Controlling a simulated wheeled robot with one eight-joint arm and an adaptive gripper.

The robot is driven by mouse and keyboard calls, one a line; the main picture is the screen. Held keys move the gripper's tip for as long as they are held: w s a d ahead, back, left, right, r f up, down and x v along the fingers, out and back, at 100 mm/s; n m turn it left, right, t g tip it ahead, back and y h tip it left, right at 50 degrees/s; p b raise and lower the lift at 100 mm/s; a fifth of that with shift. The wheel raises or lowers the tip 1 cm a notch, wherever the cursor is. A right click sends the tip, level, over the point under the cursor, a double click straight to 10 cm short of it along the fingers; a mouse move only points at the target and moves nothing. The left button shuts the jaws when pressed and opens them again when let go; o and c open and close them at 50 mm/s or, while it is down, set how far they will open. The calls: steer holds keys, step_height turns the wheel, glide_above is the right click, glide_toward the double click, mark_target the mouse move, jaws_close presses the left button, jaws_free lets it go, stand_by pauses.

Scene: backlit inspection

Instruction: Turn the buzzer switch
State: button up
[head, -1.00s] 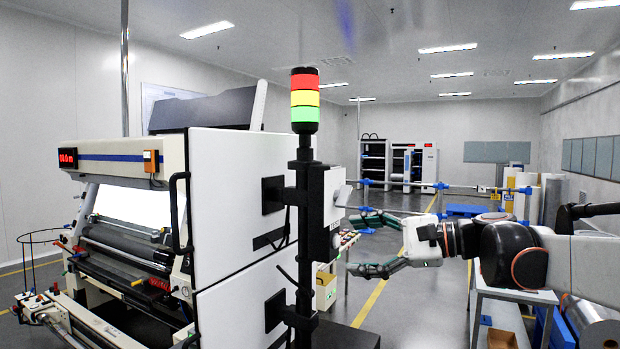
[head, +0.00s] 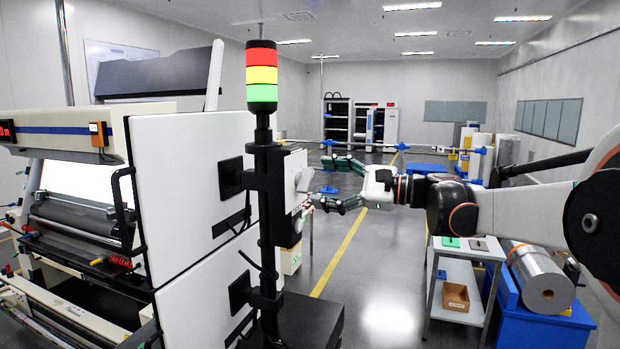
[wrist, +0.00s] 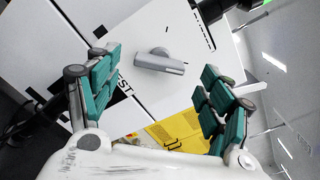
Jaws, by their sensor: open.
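The buzzer switch is a grey lever-like knob (wrist: 160,62) on a white panel in the wrist view. In the head view the knob (head: 304,180) sticks out from the right side of a white box (head: 292,168) on the black post. My gripper (head: 326,183) is open, just right of the knob, with one finger above its height and one below. In the wrist view my gripper (wrist: 161,76) has its green-padded fingers spread to either side of the knob. Nothing is between the pads, and I see no contact with the knob.
The black post carries a red, yellow and green light tower (head: 262,75). A white machine cabinet (head: 190,190) stands left of it. A yellow label (wrist: 178,132) shows below the knob. A cart (head: 465,290) and a grey roll (head: 540,280) stand right. Open floor lies between.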

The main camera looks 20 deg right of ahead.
mark_target(310, 178)
steer(key=shift+x, duration=2.1)
steer(key=c, duration=1.1)
